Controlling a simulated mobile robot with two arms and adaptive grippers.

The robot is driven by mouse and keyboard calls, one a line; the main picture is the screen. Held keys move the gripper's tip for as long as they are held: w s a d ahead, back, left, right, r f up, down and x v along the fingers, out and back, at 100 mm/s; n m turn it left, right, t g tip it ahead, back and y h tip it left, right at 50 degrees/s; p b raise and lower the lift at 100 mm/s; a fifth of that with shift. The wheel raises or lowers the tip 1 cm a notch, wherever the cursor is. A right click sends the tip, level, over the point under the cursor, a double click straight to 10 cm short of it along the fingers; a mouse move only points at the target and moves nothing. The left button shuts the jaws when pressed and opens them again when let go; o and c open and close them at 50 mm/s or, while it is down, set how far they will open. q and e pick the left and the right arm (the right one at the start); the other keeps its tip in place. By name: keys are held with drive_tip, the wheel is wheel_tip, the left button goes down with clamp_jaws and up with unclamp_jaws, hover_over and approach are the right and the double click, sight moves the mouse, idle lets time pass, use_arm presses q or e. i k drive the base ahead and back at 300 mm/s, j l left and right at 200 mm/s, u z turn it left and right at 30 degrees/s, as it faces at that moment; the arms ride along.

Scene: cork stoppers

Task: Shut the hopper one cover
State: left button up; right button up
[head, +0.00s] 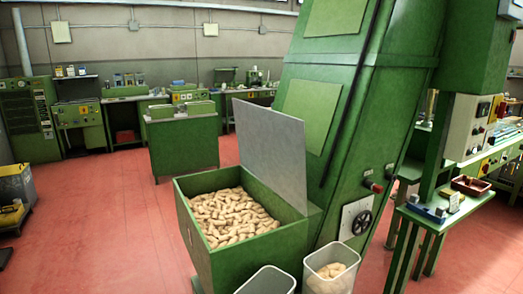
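A green hopper (225,262) stands in the lower middle of the head view, filled with many cork stoppers (230,215). Its cover (270,150), a flat grey panel, stands raised and open along the hopper's right side, leaning near the tall green machine. The hopper's top is open and the corks show. No label marks which hopper is number one. Neither of my grippers is in the picture.
The tall green machine (350,110) rises right behind the cover, with a black handwheel (362,222) low on it. Two pale bins, an empty-looking one (268,280) and one with corks (331,268), stand in front. Red floor (110,225) is clear on the left.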

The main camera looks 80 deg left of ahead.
sight(271, 144)
drive_tip(key=i+j+u, duration=0.1)
drive_tip(key=i+u, duration=0.2)
drive_tip(key=u, duration=0.2)
drive_tip(key=i+u, duration=0.45)
drive_tip(key=i+l+u, duration=0.15)
drive_tip(key=u, duration=0.35)
drive_tip(key=i+l+u, duration=0.3)
drive_tip(key=u, duration=0.15)
drive_tip(key=i+l+u, duration=0.1)
drive_tip(key=i+u, duration=0.15)
drive_tip(key=u, duration=0.2)
drive_tip(key=i+l+u, duration=0.15)
drive_tip(key=u, duration=0.25)
drive_tip(key=i+l+u, duration=0.2)
drive_tip(key=u, duration=0.25)
drive_tip(key=i+l+u, duration=0.15)
drive_tip(key=l+u, duration=0.25)
drive_tip(key=i+l+u, duration=0.1)
drive_tip(key=l+u, duration=0.2)
drive_tip(key=u, duration=0.15)
drive_tip(key=z, duration=0.15)
